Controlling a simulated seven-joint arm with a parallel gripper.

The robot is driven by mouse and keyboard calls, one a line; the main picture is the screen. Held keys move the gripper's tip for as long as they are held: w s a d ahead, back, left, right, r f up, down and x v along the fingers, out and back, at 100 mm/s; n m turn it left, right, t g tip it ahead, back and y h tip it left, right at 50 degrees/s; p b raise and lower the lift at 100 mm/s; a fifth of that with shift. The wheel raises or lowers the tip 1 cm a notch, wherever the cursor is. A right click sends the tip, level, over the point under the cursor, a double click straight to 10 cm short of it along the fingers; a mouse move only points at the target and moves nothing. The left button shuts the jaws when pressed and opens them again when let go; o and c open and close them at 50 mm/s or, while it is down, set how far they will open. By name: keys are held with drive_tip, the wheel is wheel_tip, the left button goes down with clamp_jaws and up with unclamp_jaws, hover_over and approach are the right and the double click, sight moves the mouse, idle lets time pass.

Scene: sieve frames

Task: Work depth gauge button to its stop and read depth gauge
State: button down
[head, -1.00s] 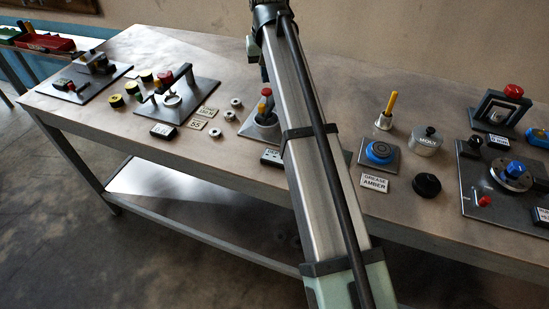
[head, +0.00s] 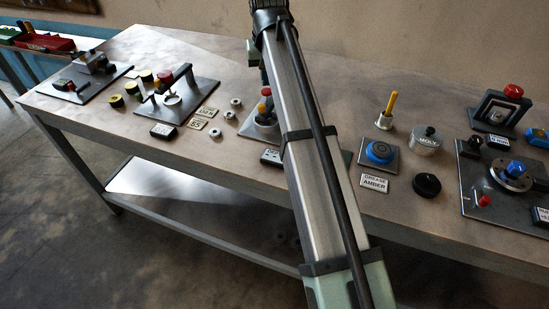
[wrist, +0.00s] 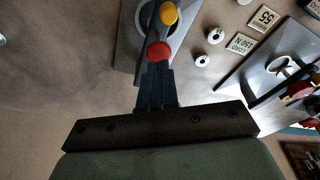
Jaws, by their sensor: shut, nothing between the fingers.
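The depth gauge (head: 262,131) stands on the bench just left of my arm, partly covered by it. Its red button (head: 266,91) and a yellow knob (head: 262,107) show; both also appear in the wrist view, the red button (wrist: 159,51) closer to me and the yellow knob (wrist: 169,14) beyond it. My gripper (wrist: 157,68) is shut and empty, its dark fingertips right at the red button. I cannot tell whether they touch it. A dark label starting "DEP" (head: 271,157) lies in front of the gauge. I cannot make out any reading.
Several small rings (head: 215,133) and tags (head: 207,112) lie left of the gauge, with a handled plate fixture (head: 199,94) beyond. Right of my arm are a blue round device (head: 379,152), a "MOLY" tin (head: 426,141) and a black puck (head: 427,185).

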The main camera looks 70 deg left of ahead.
sight(267, 91)
drive_tip(key=shift+f, duration=2.2)
idle(0.4)
drive_tip(key=shift+f, duration=0.3)
idle(0.4)
